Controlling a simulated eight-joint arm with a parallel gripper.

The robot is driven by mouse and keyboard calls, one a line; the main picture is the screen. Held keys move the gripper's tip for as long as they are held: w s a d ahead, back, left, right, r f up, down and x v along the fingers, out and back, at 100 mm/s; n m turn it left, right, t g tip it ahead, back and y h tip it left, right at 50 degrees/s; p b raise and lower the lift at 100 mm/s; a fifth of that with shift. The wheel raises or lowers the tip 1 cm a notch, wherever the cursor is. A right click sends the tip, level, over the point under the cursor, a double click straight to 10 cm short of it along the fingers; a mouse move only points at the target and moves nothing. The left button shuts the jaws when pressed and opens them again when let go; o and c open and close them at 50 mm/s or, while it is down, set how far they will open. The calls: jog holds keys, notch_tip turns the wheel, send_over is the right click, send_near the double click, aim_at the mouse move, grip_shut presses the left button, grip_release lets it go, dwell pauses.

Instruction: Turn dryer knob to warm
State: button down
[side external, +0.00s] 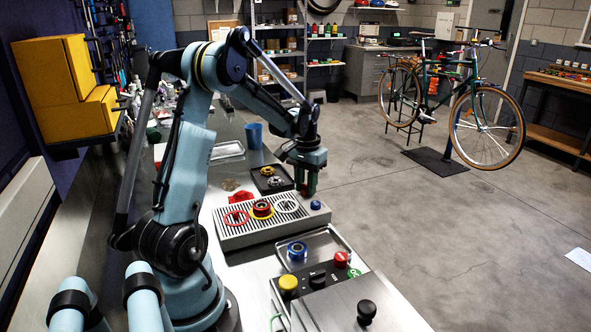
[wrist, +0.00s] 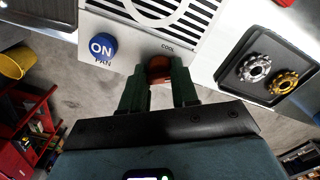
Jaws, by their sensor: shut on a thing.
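The dryer (side external: 240,236) is a pale box with a slatted top on the bench. In the wrist view its front panel (wrist: 128,62) carries a blue ON button (wrist: 103,45) over a partly legible FAN label. The orange-brown dryer knob (wrist: 158,68) sits below the word COOL. My gripper (wrist: 158,78) has its green fingers closed on either side of the knob. In the side view my gripper (side external: 306,190) points down at the dryer's far end, and the knob is hidden there. No pointer mark or WARM label is readable.
Coloured rings, including a red one (side external: 237,218), lie on the dryer top. A black tray (wrist: 270,68) with two metal cogs is close by. A metal tray (side external: 326,243) holds a blue part. A control box (side external: 318,281) stands in front. Open floor lies beyond the bench edge.

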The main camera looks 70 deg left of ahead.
aim_at(306, 185)
jog(key=shift+m, duration=0.6)
jog(key=c, duration=0.8)
grip_release()
jog(key=shift+c, duration=0.2)
notch_tip(306, 185, up, 12)
